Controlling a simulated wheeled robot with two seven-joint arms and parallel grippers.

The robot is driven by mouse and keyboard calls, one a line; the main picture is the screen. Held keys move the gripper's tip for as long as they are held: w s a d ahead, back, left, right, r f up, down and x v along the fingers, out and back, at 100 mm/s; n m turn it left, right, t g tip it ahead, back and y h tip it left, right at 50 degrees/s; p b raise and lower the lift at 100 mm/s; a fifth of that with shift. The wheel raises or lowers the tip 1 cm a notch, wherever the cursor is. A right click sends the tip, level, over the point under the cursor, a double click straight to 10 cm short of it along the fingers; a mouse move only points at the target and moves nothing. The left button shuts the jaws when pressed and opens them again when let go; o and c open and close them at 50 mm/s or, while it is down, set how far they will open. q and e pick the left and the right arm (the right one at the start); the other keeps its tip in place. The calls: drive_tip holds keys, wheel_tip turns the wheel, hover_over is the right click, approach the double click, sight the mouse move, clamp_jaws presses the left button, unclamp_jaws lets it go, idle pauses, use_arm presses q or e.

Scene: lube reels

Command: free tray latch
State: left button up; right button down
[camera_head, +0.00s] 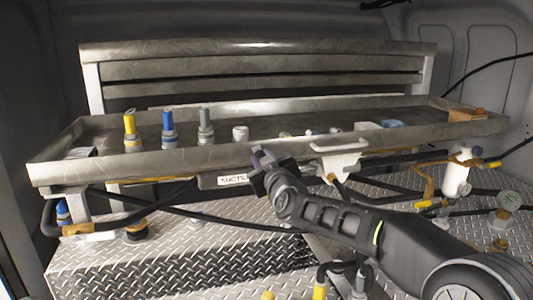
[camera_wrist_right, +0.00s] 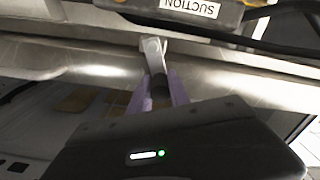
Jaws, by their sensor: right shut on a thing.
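The long metal tray (camera_head: 120,164) spans the view on a raised frame. My right gripper (camera_head: 263,164) is at the tray's front wall, just right of the SUCTION label (camera_head: 233,180). In the right wrist view its purple fingers (camera_wrist_right: 160,82) are shut on a small light-grey metal tab, which looks like the tray latch (camera_wrist_right: 152,48). The tab sticks out from under the metal edge, beside the SUCTION label (camera_wrist_right: 190,6). In the head view the gripper hides the tab. My left gripper is not in view.
Fittings with yellow (camera_head: 129,123), blue (camera_head: 168,122) and grey (camera_head: 205,120) tops stand in the tray. A white bracket with a handle (camera_head: 338,162) is right of my gripper. Black hoses run below the tray over the diamond-plate deck (camera_head: 150,265).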

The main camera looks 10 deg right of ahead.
sight(249, 162)
drive_tip(key=a+n+p, duration=0.1)
drive_tip(key=n, duration=0.1)
drive_tip(key=f+n+p, duration=0.1)
drive_tip(key=n, duration=0.2)
drive_tip(key=a+f+n+p, duration=0.1)
drive_tip(key=n, duration=0.2)
drive_tip(key=shift+s+a+f+p, duration=0.1)
drive_tip(key=shift+a+f+p, duration=0.05)
drive_tip(key=shift+a+p, duration=0.15)
drive_tip(key=shift+f+n+b, duration=0.15)
drive_tip(key=shift+f+n, duration=0.5)
drive_tip(key=shift+n, duration=1)
drive_tip(key=shift+f+n+b, duration=0.1)
drive_tip(key=shift+f+n, duration=0.55)
drive_tip(key=shift+n, duration=0.95)
drive_tip(key=shift+f+n+b, duration=0.15)
drive_tip(key=shift+f+n, duration=0.5)
drive_tip(key=shift+n, duration=1)
drive_tip(key=c, duration=1.2)
unclamp_jaws()
drive_tip(key=shift+c, duration=0.2)
